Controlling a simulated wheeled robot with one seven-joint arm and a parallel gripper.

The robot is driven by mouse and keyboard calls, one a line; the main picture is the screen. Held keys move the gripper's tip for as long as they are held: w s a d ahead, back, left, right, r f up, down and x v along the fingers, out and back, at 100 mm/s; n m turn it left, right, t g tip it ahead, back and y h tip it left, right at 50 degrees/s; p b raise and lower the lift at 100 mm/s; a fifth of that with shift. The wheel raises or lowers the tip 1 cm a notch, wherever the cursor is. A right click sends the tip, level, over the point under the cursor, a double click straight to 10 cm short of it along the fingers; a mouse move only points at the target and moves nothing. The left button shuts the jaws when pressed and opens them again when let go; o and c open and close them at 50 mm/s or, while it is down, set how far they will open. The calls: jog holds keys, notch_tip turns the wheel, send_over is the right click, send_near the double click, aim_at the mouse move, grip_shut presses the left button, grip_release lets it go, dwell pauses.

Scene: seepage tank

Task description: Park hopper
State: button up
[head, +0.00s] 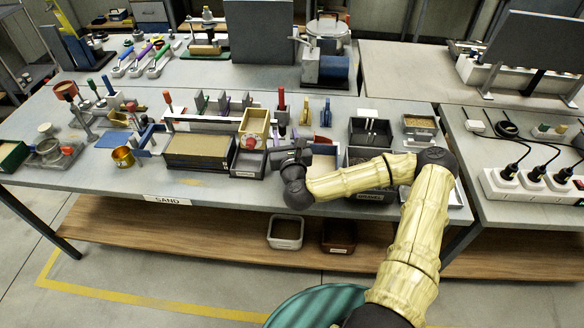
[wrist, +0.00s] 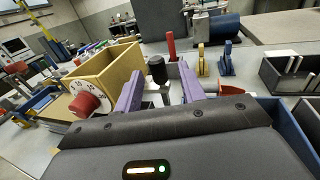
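A yellow box-shaped hopper (head: 256,122) with a red knob and a white dial stands mid-bench in the head view. In the wrist view the hopper (wrist: 112,76) is at left, open-topped and upright, with its red knob (wrist: 84,104) facing me. My gripper (head: 285,156) is just right of and in front of the hopper in the head view. In the wrist view its purple fingers (wrist: 160,76) are spread apart. A black cylinder (wrist: 156,70) and a pale bracket show between or beyond them; I cannot tell whether they touch. What supports the hopper is partly hidden.
A sand-filled tray (head: 199,146) and a small grey bin (head: 247,163) stand left of my gripper. Dark divided bins (head: 370,132) stand to its right. Red, yellow and blue upright clamps stand behind. The bench front edge is close.

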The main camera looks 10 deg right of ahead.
jog(key=s+p, duration=0.8)
jog(key=s, duration=0.5)
jog(key=shift+a+p, duration=0.25)
jog(key=shift+p, duration=0.1)
jog(key=shift+w, duration=0.3)
